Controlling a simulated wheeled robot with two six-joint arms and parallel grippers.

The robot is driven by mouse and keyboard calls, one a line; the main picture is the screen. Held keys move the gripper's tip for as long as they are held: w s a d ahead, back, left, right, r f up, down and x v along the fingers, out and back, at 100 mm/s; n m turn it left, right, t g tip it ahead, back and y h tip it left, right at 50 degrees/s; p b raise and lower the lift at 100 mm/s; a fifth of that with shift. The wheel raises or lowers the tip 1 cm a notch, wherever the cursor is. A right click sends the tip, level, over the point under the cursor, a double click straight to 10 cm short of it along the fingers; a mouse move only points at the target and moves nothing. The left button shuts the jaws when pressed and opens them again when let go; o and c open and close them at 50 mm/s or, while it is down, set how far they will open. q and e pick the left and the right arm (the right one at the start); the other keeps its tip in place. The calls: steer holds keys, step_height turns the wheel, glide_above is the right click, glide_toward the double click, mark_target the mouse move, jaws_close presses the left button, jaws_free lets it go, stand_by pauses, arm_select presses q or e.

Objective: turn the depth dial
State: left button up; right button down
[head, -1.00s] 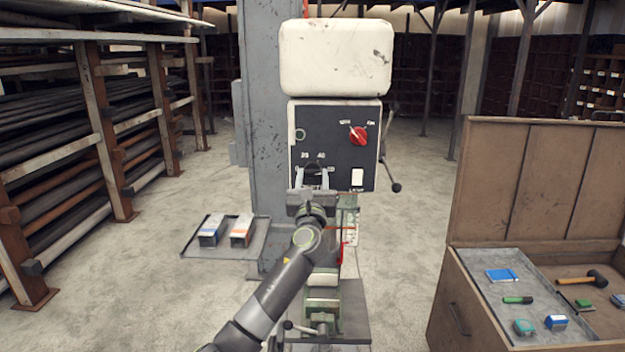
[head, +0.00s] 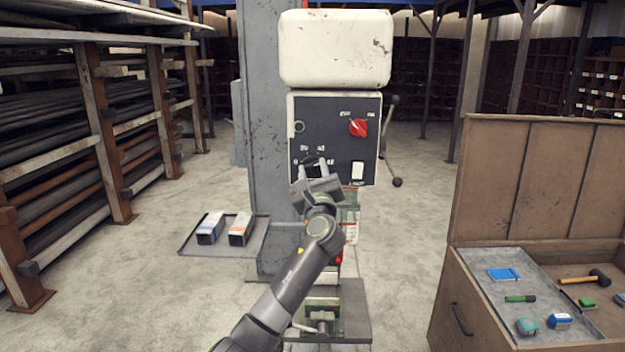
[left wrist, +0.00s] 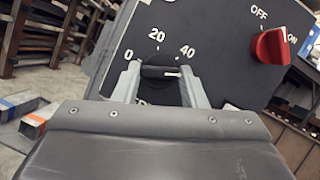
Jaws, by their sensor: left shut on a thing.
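The depth dial (left wrist: 152,72) is a dark round knob with a white pointer mark, on the dark front panel (head: 337,140) of a drill press. In the left wrist view, 0, 20 and 40 show around it, and the pointer mark points right, below the 40. My left gripper (head: 309,170) is shut on the dial, one pale finger on each side; the fingers also show in the left wrist view (left wrist: 160,80). In the head view the gripper is tilted, its fingers leaning left. The fingers hide part of the dial. My right gripper is not in view.
A red OFF/ON switch (head: 358,128) and a white button (head: 357,171) are on the panel. A lever (head: 394,145) stands at its right. A tray (head: 190,247) with two boxes is left of the column. An open tool chest (head: 462,300) stands at the right.

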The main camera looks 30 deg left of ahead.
arm_select(q)
steer(key=n+g+b, duration=0.1)
steer(key=n, duration=0.2)
steer(key=n+g+y+b, duration=0.1)
steer(key=n+g, duration=0.1)
steer(key=n, duration=0.1)
steer(key=shift+w+d, duration=0.1)
steer(key=shift+d, duration=0.05)
steer(key=n+g, duration=0.1)
steer(key=n, duration=0.2)
steer(key=shift+r+n+b, duration=0.1)
steer(key=shift+n+b, duration=0.2)
steer(key=n+g, duration=0.1)
steer(key=n, duration=0.2)
steer(key=shift+d+r, duration=0.1)
steer(key=shift+r, duration=0.05)
steer(key=n, duration=0.2)
steer(key=n+g+h, duration=0.1)
steer(key=n, duration=0.1)
steer(key=shift+r+g, duration=0.15)
steer(key=shift+g, duration=0.15)
steer(key=shift+r+n+g+h, duration=0.15)
steer(key=shift+n+h, duration=0.3)
steer(key=shift+n, duration=0.6)
steer(key=shift+f+n+g+h, duration=0.15)
steer(key=shift+n+h, duration=0.3)
steer(key=shift+n, duration=0.6)
steer(key=o, duration=1)
steer(key=shift+r, duration=0.1)
